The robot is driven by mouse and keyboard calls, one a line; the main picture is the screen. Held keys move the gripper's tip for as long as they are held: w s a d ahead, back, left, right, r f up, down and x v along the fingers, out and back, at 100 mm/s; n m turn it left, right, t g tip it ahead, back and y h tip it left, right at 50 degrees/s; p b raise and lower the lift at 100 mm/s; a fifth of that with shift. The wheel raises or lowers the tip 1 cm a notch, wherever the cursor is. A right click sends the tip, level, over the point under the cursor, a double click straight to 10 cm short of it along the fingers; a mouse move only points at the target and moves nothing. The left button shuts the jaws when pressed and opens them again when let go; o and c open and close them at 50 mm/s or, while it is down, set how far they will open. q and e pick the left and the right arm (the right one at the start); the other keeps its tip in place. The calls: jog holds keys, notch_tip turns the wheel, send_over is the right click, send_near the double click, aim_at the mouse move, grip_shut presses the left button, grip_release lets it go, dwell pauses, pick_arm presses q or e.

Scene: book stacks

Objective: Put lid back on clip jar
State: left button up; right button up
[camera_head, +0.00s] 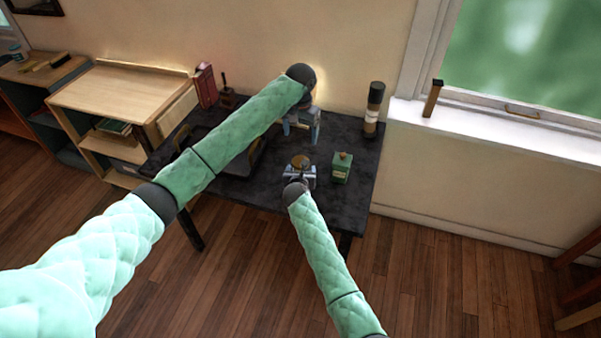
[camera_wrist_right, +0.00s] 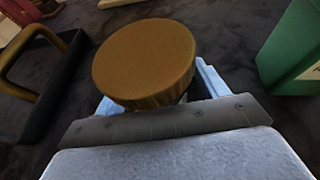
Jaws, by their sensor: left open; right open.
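A round brown-gold lid-like disc (camera_head: 300,162) shows on the dark table in the head view. In the right wrist view the disc (camera_wrist_right: 145,60) is large, just beyond my right gripper's palm. My right gripper (camera_head: 299,174) is open, with its pale fingers partly visible under and beside the disc; I see no firm hold. What lies beneath the disc is hidden, so I cannot tell whether it rests on a jar. My left gripper (camera_head: 303,130) is open over the back of the table, its fingers pointing down. I cannot make out a separate clip jar.
A green labelled container (camera_head: 341,168) stands right of the disc. A dark cylinder (camera_head: 374,110) stands at the back right. A dark tray (camera_head: 235,165) with wooden handles lies left, partly behind my left arm. A red book (camera_head: 205,86) stands at the back left. The table's front right is clear.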

jog(key=shift+b+v, duration=0.8)
jog(key=shift+v, duration=3.1)
